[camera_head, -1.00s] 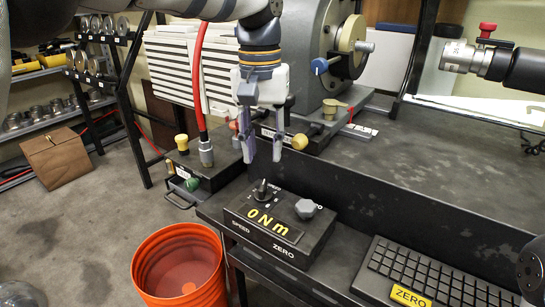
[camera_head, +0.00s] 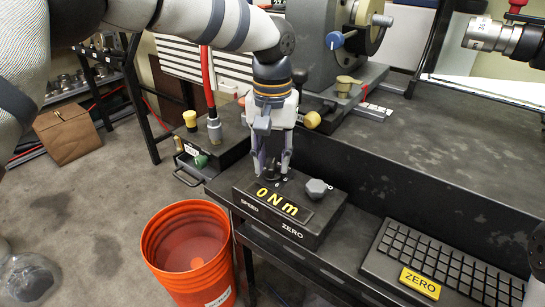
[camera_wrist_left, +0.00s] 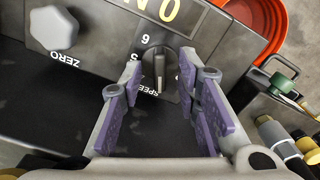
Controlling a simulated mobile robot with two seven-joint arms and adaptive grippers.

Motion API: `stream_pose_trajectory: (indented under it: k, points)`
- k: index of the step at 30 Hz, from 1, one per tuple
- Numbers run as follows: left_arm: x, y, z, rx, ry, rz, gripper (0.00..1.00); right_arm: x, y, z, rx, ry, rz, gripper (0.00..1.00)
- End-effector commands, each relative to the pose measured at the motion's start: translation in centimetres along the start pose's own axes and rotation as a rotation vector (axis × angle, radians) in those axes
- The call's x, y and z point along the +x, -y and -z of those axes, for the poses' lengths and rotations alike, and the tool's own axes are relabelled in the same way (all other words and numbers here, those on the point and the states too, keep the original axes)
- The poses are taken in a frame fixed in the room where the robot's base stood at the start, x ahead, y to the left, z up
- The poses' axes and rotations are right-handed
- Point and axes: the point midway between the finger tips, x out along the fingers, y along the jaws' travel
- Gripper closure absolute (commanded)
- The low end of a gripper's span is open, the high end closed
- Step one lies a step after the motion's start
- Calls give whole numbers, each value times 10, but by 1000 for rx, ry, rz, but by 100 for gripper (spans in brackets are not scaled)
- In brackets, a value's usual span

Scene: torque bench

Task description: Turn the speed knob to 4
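The black speed knob (camera_wrist_left: 159,68) is on a dark control box (camera_head: 318,228) marked SPEED and ZERO, with a yellow "0Nm" display (camera_head: 277,200). In the wrist view the knob stands between my left gripper's purple-padded fingers (camera_wrist_left: 160,76), which are apart with a gap on each side. The digits 5 and 6 show beside the knob; I cannot read its setting. In the head view my left gripper (camera_head: 271,170) points down at the knob and partly hides it. The grey zero knob (camera_head: 317,189) is to the right. My right gripper is not clearly in view.
A black keypad (camera_head: 445,262) with a yellow ZERO label lies to the right. An orange bucket (camera_head: 154,258) stands on the floor at left. A smaller box (camera_head: 190,157) with a red hose (camera_head: 208,85) is behind the gripper. The bench top (camera_head: 430,140) is largely clear.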

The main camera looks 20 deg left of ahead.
Motion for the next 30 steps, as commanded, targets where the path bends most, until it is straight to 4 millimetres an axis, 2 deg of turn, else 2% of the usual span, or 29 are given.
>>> stream_pose_trajectory:
  k: [2, 5, 6, 7, 20, 30]
  points:
    - [0, 0, 0, 0, 0, 0, 70, 0, 0, 0, 0, 0, 0, 60]
    - [0, 0, 0, 0, 0, 0, 88, 0, 0, 0, 0, 0, 0, 60]
    - [0, 0, 0, 0, 0, 0, 97, 0, 0, 0, 0, 0, 0, 60]
    - [0, 0, 0, 0, 0, 0, 100, 0, 0, 0, 0, 0, 0, 60]
    - [-2, 0, 0, 48, -1, 0, 100, -3, 0, 2, 0, -9, 0, 60]
    - [-3, 0, 0, 296, -2, 1, 100, -13, 0, 7, 0, -38, 2, 60]
